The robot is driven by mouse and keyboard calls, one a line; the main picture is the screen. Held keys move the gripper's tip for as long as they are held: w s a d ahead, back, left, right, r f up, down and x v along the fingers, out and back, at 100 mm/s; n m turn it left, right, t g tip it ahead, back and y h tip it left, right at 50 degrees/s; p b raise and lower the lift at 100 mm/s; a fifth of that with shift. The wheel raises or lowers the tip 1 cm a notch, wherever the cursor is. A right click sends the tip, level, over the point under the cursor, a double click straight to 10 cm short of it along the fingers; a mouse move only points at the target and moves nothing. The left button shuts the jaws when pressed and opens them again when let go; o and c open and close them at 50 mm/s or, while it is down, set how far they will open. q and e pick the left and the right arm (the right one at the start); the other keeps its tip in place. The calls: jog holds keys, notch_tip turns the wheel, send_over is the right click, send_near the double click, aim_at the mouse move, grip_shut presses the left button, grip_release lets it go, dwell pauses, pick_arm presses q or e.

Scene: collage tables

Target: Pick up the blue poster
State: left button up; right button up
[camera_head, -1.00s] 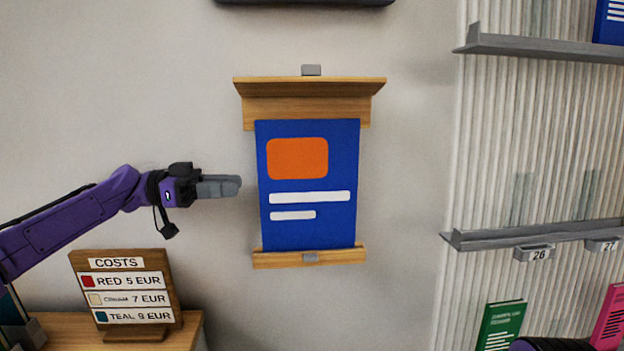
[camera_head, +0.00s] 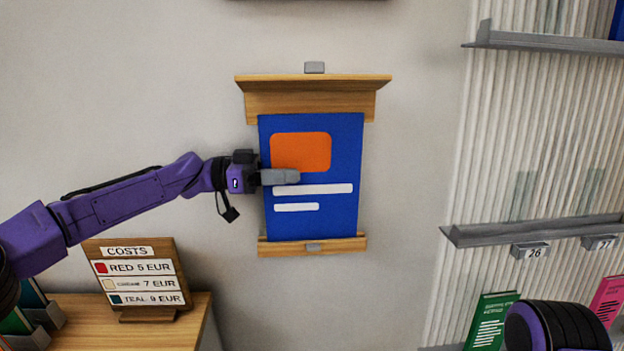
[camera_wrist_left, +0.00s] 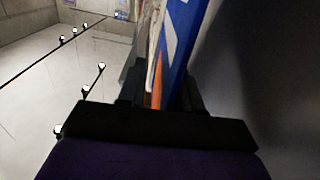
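The blue poster (camera_head: 340,150), with an orange block and two white bars, stands upright on a wooden wall holder (camera_head: 340,245). My left gripper (camera_head: 282,177) comes in from the left, with a grey finger in front of the poster's left part. In the left wrist view the poster (camera_wrist_left: 185,35) runs edge-on into the space between the dark fingers (camera_wrist_left: 160,92). The fingers look apart, with a gap on the poster's front side. The other finger is hidden in the head view. My right gripper is out of view.
A wooden costs sign (camera_head: 140,275) stands on a wooden table (camera_head: 95,325) below my left arm. At right are a grey shelf (camera_head: 540,231) and a green book (camera_head: 490,320). Part of my right arm shows at the lower right. The wall around the holder is clear.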

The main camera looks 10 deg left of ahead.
pick_arm(q)
jog(key=shift+w+a+f, duration=0.1)
jog(key=shift+w+f, duration=0.05)
grip_shut()
